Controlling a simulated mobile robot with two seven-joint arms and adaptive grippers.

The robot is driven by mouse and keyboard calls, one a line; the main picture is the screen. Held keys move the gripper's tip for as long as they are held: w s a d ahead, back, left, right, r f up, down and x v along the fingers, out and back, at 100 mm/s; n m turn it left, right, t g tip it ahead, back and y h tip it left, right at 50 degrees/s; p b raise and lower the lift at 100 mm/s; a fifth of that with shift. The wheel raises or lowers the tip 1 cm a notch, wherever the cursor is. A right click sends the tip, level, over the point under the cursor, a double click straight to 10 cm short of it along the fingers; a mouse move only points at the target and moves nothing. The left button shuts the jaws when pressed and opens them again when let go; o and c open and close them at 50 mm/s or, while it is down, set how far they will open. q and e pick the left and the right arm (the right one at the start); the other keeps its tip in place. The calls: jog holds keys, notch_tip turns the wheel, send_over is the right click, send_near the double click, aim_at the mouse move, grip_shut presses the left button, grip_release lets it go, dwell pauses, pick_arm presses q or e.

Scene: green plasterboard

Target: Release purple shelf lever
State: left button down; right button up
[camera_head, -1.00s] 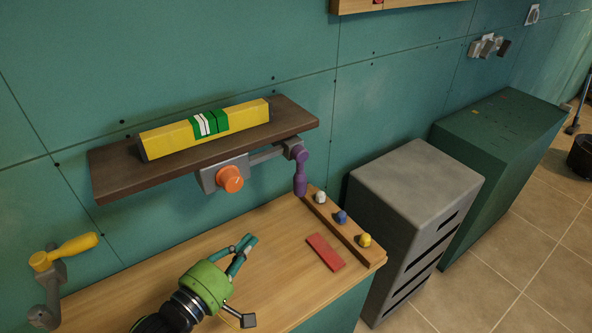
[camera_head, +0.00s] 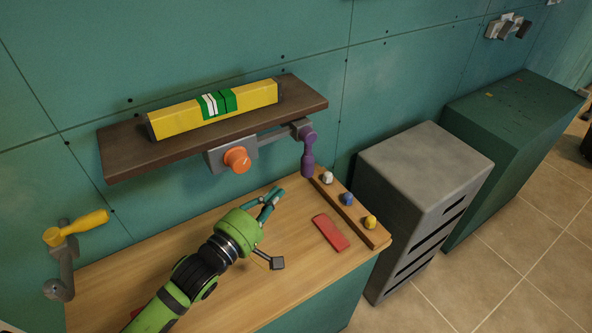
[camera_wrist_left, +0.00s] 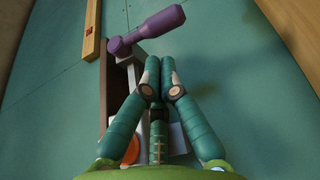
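The purple lever (camera_head: 308,155) hangs down at the right end of a bracket under the brown wall shelf (camera_head: 125,165). In the left wrist view the purple lever (camera_wrist_left: 155,27) shows at the top, beyond the fingertips. My left gripper (camera_head: 277,228) is over the wooden bench, below and left of the lever. Its fingers are spread and hold nothing. In the left wrist view its green fingers (camera_wrist_left: 160,88) point up toward the lever without touching it. My right gripper is not in view.
A yellow and green block (camera_head: 180,119) lies on the shelf. An orange knob (camera_head: 237,160) sits on the bracket. The bench (camera_head: 290,260) holds a red plate (camera_head: 330,232) and a strip with white, blue and yellow knobs (camera_head: 370,222). A yellow-handled crank (camera_head: 82,228) is at left, a grey cabinet (camera_head: 420,165) at right.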

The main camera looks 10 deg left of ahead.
aim_at(304, 167)
pick_arm(q)
jog(key=p+x, duration=0.1)
jog(key=x, duration=0.6)
jog(key=shift+w+r+p, duration=0.1)
jog(key=shift+w+p, duration=0.05)
jog(key=shift+p, duration=0.25)
jog(key=shift+w+d, duration=0.25)
jog(key=shift+w, duration=0.15)
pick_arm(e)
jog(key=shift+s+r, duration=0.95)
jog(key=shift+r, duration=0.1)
pick_arm(q)
jog(key=shift+a, duration=0.1)
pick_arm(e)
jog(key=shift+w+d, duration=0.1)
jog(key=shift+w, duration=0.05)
